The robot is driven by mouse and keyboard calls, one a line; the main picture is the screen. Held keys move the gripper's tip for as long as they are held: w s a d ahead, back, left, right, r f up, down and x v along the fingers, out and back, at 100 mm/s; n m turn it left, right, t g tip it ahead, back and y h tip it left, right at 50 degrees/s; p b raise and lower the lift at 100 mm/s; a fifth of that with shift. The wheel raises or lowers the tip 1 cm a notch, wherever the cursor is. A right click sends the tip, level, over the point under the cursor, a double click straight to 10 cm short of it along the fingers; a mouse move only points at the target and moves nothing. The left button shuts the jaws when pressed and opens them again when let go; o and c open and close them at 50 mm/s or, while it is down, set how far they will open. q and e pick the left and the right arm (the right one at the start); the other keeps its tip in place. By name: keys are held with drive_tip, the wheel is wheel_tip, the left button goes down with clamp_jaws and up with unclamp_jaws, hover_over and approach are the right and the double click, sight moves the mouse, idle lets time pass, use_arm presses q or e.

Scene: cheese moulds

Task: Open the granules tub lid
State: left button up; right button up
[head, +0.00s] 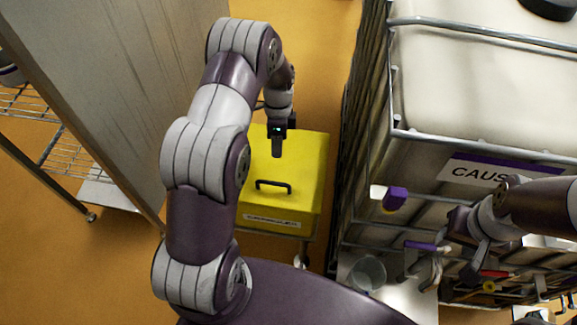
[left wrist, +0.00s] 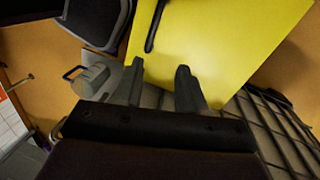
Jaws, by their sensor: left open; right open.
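The granules tub (head: 300,205) is a yellow box on a low wheeled stand, with a small pale label on its front. Its yellow lid (head: 300,160) lies flat and closed and carries a black bar handle (head: 273,185). My left gripper (head: 277,154) is above the far part of the lid, behind the handle, apart from it. In the left wrist view my left gripper (left wrist: 160,68) is open and empty, with the lid (left wrist: 225,45) and part of the handle (left wrist: 154,25) beyond its fingertips. My right gripper (head: 474,258) is open at the right, partly lost against the cage clutter.
A caged white tank (head: 480,90) with a label starting "CAUS" stands close to the tub's right. A tall grey panel (head: 80,75) and a wire rack (head: 45,135) stand at the left. A clear jug (head: 368,273) is at the cage's foot. Orange floor shows behind the tub.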

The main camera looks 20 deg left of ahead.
use_arm(q)
drive_tip(key=m, duration=0.1)
drive_tip(key=p, duration=0.2)
approach(273, 182)
drive_tip(key=shift+m, duration=0.3)
drive_tip(key=f, duration=0.4)
drive_tip(key=s+f, duration=0.1)
drive_tip(key=f, duration=0.1)
drive_tip(key=shift+f, duration=0.35)
drive_tip(key=shift+s+f, duration=0.2)
drive_tip(key=shift+f, duration=0.25)
drive_tip(key=shift+w+d, duration=0.1)
use_arm(e)
drive_tip(key=shift+s+a+r, duration=0.1)
drive_tip(key=shift+s+r, duration=0.15)
drive_tip(key=shift+r, duration=0.25)
drive_tip(key=shift+s+a+r, duration=0.1)
drive_tip(key=shift+s+r, duration=0.15)
drive_tip(key=shift+r, duration=0.2)
use_arm(q)
clamp_jaws()
use_arm(e)
drive_tip(key=shift+w, duration=0.1)
